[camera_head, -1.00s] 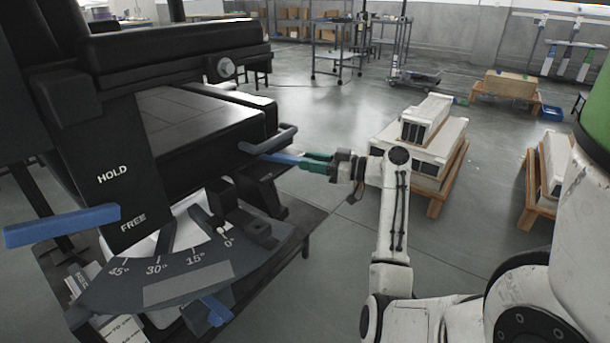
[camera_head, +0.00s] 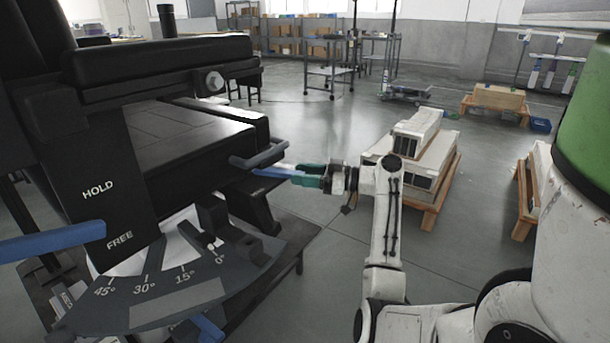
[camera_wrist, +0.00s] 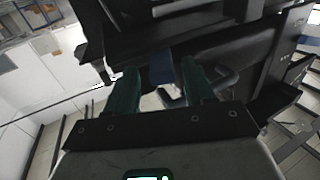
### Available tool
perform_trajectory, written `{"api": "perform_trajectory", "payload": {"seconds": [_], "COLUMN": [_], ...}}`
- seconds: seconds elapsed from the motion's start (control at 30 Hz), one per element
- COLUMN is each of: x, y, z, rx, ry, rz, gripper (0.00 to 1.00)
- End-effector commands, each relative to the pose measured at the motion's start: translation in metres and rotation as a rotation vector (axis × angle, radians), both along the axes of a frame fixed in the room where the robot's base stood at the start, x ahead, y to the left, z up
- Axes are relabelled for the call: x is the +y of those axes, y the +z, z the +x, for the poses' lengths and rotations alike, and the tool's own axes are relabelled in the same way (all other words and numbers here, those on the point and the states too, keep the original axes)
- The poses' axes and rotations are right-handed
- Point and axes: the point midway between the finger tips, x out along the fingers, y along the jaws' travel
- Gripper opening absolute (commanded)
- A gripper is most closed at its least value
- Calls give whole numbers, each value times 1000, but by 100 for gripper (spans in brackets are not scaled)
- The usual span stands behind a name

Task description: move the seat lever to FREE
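A blue lever (camera_head: 50,242) juts out at the left of the black panel (camera_head: 112,215) marked HOLD above and FREE below. Its right end appears beside the panel, nearer FREE in the picture. My gripper (camera_head: 296,174) has green fingers and is at the right side of the black padded seat. A blue bar (camera_head: 268,172) at the seat's side reaches toward it. In the wrist view, the blue bar (camera_wrist: 161,66) lies between the tips of my gripper (camera_wrist: 160,75), with a gap on each side. The fingers are apart.
A grey rounded bar (camera_head: 262,157) is just above the blue bar. An angle plate (camera_head: 150,295) marked 0° to 45° is below, with another blue handle (camera_head: 208,328) under it. Pallets with white blocks (camera_head: 412,160) stand to the right; open floor lies behind.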

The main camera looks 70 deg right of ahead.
Motion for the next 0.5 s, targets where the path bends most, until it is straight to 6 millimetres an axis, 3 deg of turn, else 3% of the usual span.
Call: {"api": "perform_trajectory", "payload": {"seconds": [0.27, 0.5], "x": [-1, -6], "y": [1, 2], "z": [-7, -47], "rx": [0, 0], "ry": [-2, -4], "rz": [1, 2], "gripper": [53, 53]}}
